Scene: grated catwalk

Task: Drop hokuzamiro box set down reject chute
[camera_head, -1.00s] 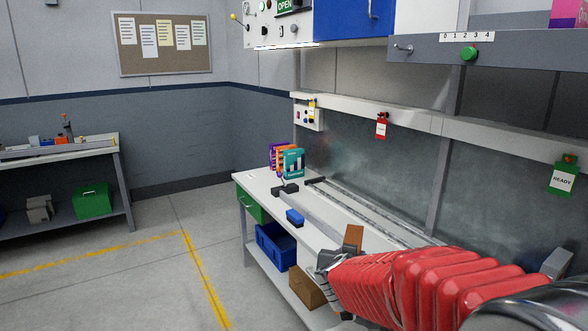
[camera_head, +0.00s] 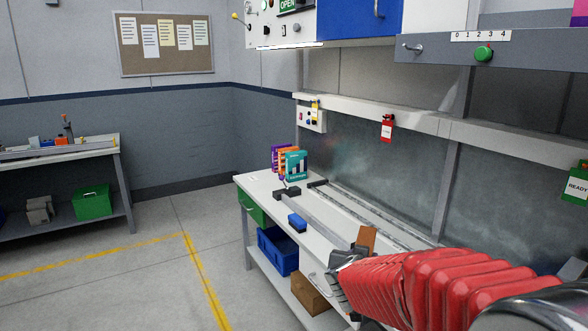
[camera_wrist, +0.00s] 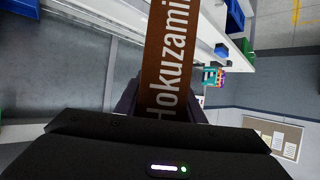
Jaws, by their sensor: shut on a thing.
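The Hokuzamiro box set is a brown box with white lettering "Hokuzami..." that fills the middle of the wrist view (camera_wrist: 170,60); in the head view its brown end (camera_head: 366,239) shows above the workbench. My gripper (camera_wrist: 165,112) is shut on it, with dark fingers on both sides of the box. In the head view my gripper (camera_head: 350,259) is partly hidden behind my red-sleeved arm. I cannot make out a reject chute in either view.
The workbench (camera_head: 262,184) carries purple, orange and teal boxes (camera_head: 295,165) at its far end and a blue block (camera_head: 297,222). Blue (camera_head: 278,250) and brown (camera_head: 309,293) boxes sit on its lower shelf. A second bench with a green bin (camera_head: 93,202) stands left. The floor between is clear.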

